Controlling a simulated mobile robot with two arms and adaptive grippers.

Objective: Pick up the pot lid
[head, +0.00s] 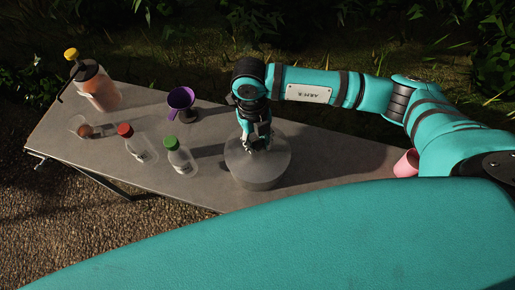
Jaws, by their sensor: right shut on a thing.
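A round grey pot lid (272,160) sits on top of a grey pot (258,182) on the table, right of its middle. My right gripper (257,147) reaches down from above onto the centre of the lid. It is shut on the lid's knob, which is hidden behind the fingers. The lid looks level, and I cannot tell whether it touches the pot's rim. My left gripper is not in view.
The grey table (215,125) holds a pitcher with a yellow cap (101,90), a purple funnel (180,98), a red-capped bottle (137,148), a green-capped bottle (181,160) and a clear container (86,129) at left. A pink cup (406,164) stands at the right end.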

